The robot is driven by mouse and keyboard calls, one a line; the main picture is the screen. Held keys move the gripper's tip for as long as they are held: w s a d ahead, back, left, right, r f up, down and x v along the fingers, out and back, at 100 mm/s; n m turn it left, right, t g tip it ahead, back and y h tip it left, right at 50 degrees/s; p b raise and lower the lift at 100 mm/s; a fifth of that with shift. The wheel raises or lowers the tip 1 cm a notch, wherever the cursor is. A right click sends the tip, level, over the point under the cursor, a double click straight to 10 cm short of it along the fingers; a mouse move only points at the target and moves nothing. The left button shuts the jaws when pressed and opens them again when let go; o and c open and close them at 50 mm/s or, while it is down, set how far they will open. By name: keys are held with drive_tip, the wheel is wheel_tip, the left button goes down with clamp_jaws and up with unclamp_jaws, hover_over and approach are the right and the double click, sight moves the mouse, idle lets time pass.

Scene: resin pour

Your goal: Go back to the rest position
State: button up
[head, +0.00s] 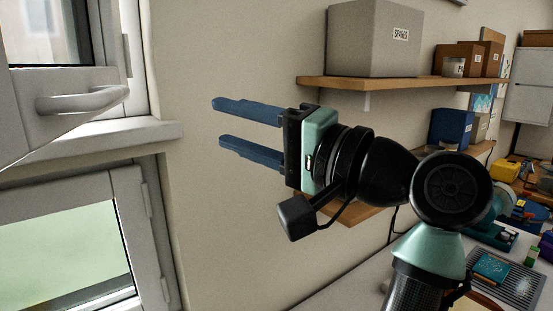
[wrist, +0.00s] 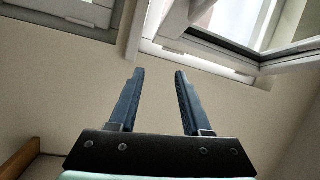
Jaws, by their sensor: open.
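My gripper (head: 216,122) is raised in front of the bare wall, in the middle of the head view. Its two blue fingers point left towards the window and stand apart with nothing between them. In the wrist view my gripper (wrist: 158,74) also shows open and empty, with wall and window frame beyond the fingertips. The window (head: 150,135) has a white frame and stands at the left of the head view. Its upper sash with a handle (head: 85,100) is swung inward. The fingers look apart from the frame.
A wooden shelf (head: 400,84) with a grey SPARES box (head: 372,40) is on the wall behind my arm. A lower shelf holds a blue box (head: 452,127). A cluttered worktop (head: 350,290) lies at the lower right, with a yellow item (head: 505,171) and a grey ribbed mat (head: 518,289).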

drive_tip(key=s+d+r+n+t+h, duration=0.2)
drive_tip(key=s+d+r+t+h, duration=0.1)
drive_tip(key=s+t+h, duration=0.4)
drive_tip(key=s+d+r+n+t+h, duration=0.2)
drive_tip(key=s+r+t+h, duration=0.4)
drive_tip(key=t+h, duration=0.3)
drive_tip(key=shift+s+d+r+t, duration=0.25)
drive_tip(key=shift+s+d+t, duration=0.15)
drive_tip(key=shift+s+t, duration=0.1)
drive_tip(key=shift+w, duration=0.1)
idle(0.8)
